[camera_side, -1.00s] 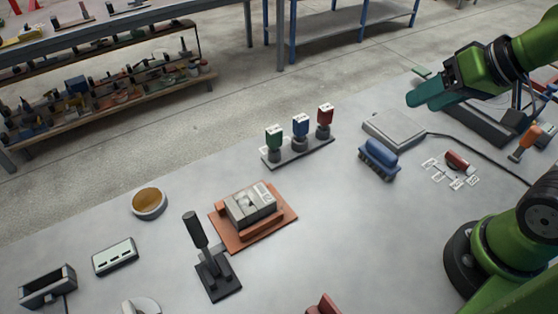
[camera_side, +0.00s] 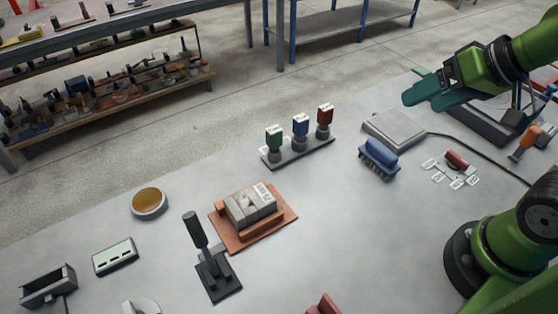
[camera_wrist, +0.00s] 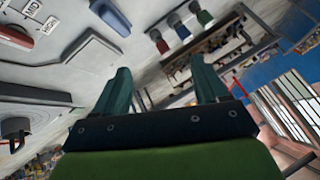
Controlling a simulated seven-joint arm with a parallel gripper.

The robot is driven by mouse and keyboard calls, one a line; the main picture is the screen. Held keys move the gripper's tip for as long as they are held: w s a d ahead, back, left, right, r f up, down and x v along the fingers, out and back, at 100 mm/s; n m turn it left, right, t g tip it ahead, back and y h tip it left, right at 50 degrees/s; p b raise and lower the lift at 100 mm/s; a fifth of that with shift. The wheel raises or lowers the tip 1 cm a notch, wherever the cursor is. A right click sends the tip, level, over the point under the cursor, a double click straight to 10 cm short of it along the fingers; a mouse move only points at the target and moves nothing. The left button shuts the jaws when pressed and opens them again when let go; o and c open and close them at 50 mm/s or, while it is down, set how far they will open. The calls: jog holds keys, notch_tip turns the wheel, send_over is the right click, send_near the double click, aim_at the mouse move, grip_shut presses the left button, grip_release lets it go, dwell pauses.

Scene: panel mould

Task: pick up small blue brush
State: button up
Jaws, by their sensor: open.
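The small blue brush (camera_side: 379,154) lies on the grey table with its dark bristles down and its rounded blue back up. It also shows at the top edge of the wrist view (camera_wrist: 110,16), partly cut off. My gripper (camera_side: 413,86) is in the air above the table's far right part, up and to the right of the brush in the side view. Its two teal fingers are apart with nothing between them, as the wrist view shows too (camera_wrist: 161,66). It is well clear of the brush.
A flat grey scale-like plate (camera_side: 394,129) with a cable sits just behind the brush. A rack of green, blue and red stamps (camera_side: 298,151) stands to its left. White labels around a red knob (camera_side: 457,160) lie to its right.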

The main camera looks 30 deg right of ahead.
jog(key=n+g+h, duration=0.2)
jog(key=n+g, duration=0.2)
jog(key=g, duration=0.3)
send_over(383, 148)
jog(key=w, duration=0.1)
notch_tip(383, 148, down, 7)
notch_tip(383, 148, down, 11)
jog(key=shift+s+a+f, duration=0.1)
jog(key=shift+s+a, duration=0.05)
jog(key=shift+s+d+f, duration=0.1)
jog(key=shift+s+f, duration=0.05)
jog(key=shift+f, duration=1.25)
jog(key=shift+s+d+f, duration=0.1)
jog(key=shift+s+f, duration=0.05)
jog(key=shift+f, duration=1.2)
jog(key=c, duration=1.2)
